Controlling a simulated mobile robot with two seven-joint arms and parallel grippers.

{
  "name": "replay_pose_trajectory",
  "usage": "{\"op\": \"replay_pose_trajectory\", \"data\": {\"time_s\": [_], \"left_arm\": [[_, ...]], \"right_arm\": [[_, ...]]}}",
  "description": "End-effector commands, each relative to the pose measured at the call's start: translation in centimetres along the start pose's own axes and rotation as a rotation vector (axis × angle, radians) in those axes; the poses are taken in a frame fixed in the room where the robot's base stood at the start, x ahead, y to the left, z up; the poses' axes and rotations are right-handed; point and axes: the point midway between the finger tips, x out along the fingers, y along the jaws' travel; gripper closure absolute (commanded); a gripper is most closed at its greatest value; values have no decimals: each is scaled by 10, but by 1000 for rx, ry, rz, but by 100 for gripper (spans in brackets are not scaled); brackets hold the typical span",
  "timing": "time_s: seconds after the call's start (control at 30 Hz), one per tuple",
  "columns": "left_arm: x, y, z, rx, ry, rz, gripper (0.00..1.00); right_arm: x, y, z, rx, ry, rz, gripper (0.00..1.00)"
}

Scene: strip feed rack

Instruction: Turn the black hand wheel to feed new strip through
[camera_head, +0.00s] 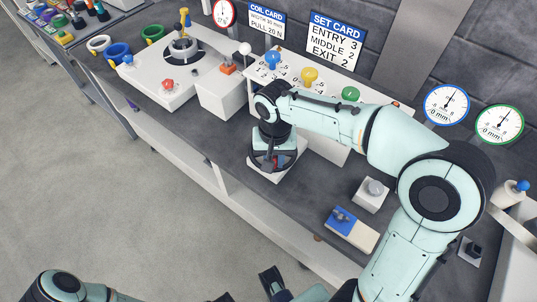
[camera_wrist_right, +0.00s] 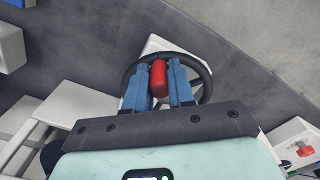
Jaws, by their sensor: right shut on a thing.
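The black hand wheel (camera_wrist_right: 206,78) is mounted on a white block (camera_head: 262,175) near the front edge of the bench. In the head view, the wheel's rim (camera_head: 289,165) is partly hidden by my right wrist. A red knob (camera_wrist_right: 159,76) stands on the wheel's rim. My right gripper (camera_wrist_right: 158,84) reaches down from above with its two blue fingers shut on the red knob, one on each side. In the head view, this right gripper (camera_head: 274,161) sits over the wheel.
A set card (camera_head: 335,38) reads entry 3, middle 2, exit 2. Blue (camera_head: 272,60), yellow (camera_head: 310,75) and green (camera_head: 350,94) knobs stand behind my right forearm. Blue-rimmed (camera_head: 446,104) and green-rimmed (camera_head: 498,124) dials hang right. A blue-topped box (camera_head: 343,221) lies right of the wheel.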

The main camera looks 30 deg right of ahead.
Motion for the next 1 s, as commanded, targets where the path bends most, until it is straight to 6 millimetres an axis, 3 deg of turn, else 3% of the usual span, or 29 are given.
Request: {"op": "replay_pose_trajectory", "data": {"time_s": [1.0], "left_arm": [[-36, 13, 0, 3, 3, 2, 58]], "right_arm": [[-2, 45, -24, -960, 2, 0, 100]]}}
